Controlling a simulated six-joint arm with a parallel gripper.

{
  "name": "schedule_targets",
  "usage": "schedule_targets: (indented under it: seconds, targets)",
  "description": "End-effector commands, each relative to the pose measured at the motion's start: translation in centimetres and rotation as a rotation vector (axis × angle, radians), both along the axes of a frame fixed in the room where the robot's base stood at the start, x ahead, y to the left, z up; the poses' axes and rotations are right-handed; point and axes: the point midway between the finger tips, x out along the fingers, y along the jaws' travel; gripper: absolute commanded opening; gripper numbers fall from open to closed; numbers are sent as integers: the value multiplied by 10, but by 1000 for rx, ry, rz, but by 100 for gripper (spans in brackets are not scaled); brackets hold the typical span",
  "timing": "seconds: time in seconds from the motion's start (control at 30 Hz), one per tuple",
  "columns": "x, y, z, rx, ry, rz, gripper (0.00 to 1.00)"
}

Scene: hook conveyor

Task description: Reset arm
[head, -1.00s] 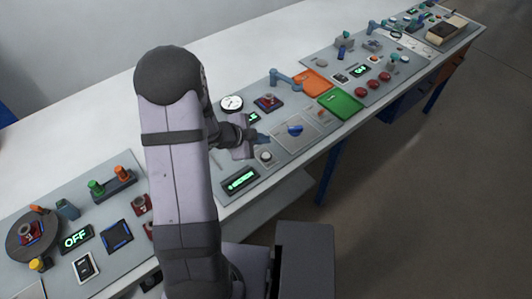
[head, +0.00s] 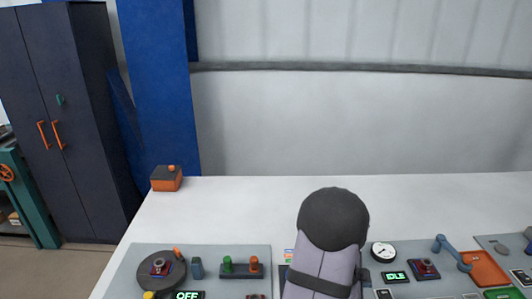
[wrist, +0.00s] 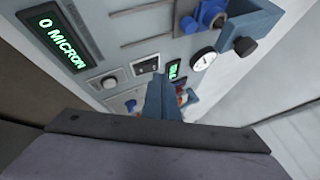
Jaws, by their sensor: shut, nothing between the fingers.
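My gripper (wrist: 159,82) shows in the wrist view as blue-grey fingers, shut and empty. It points towards a grey panel with a green-lit display (wrist: 64,42) reading "0 MICRON". I cannot tell how far the fingertips are from the panel. In the head view my arm stands at the lower middle, and my gripper is hidden or out of the frame.
An orange box (head: 167,179) stands at the back left. The bench behind the panels is mostly clear.

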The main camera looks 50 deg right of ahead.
Motion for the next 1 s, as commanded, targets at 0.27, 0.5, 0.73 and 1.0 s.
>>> schedule_targets:
  seconds: [0.27,0.5,0.73,1.0]
  targets:
    - [169,89,19,109,-9,650,0]
    - [251,231,31,231,84,1252,0]
    - [239,383,39,361,327,1881,0]
    - [165,460,47,453,714,2377,0]
